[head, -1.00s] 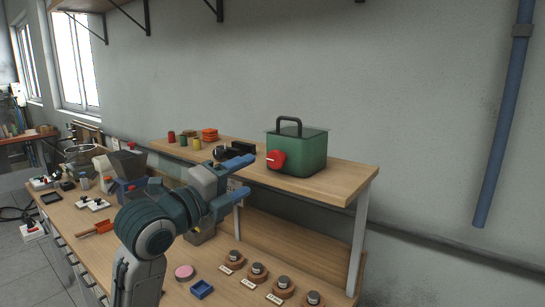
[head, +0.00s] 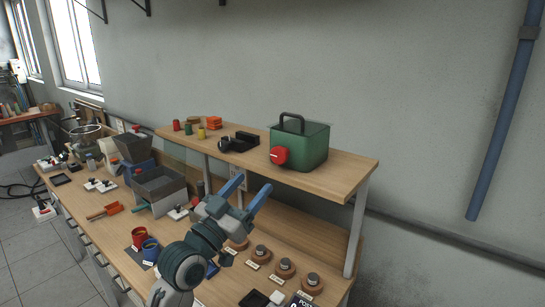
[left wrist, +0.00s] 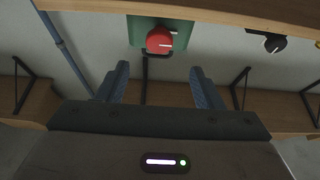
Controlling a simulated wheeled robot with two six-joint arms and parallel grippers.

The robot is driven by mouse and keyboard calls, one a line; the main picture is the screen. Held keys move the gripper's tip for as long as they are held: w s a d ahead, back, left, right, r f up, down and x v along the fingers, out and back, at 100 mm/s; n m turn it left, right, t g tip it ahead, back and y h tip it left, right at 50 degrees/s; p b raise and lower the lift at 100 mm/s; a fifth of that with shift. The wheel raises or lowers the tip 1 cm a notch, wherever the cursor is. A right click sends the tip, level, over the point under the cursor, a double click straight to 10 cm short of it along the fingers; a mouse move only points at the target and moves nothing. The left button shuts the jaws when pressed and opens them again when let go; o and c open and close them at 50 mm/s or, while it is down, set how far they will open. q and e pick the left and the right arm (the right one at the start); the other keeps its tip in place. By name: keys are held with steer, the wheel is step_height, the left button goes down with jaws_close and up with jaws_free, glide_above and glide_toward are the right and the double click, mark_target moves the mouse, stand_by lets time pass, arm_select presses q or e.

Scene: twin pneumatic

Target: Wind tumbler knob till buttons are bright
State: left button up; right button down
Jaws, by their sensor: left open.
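The tumbler is a green box (head: 312,148) with a dark carrying handle, standing on the raised wooden shelf. Its round red knob (head: 279,156) is on the front. In the left wrist view the red knob (left wrist: 159,41) shows a pale mark, with the green box (left wrist: 138,27) behind it. My left gripper (head: 247,188) is open and empty, below and left of the knob and apart from it. Its two blue fingers (left wrist: 158,82) stand on either side of the knob's line in the left wrist view. My right gripper is out of view. I cannot make out any buttons inside the box.
The wooden shelf (head: 352,169) has its front edge close to my left gripper. Small coloured spools and a black item (head: 240,142) stand left of the tumbler. Below, the bench carries a grey bin (head: 160,187), red and blue cups and several round wooden-based pieces.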

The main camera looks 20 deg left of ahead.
mark_target(277, 156)
arm_select(q)
steer(key=p+x, duration=0.2)
steer(key=x, duration=0.6)
steer(key=shift+s+r+p, duration=0.1)
steer(key=shift+p, duration=0.3)
steer(key=shift+w+d+r, duration=0.1)
steer(key=shift+w+d, duration=0.15)
steer(key=shift+w, duration=0.35)
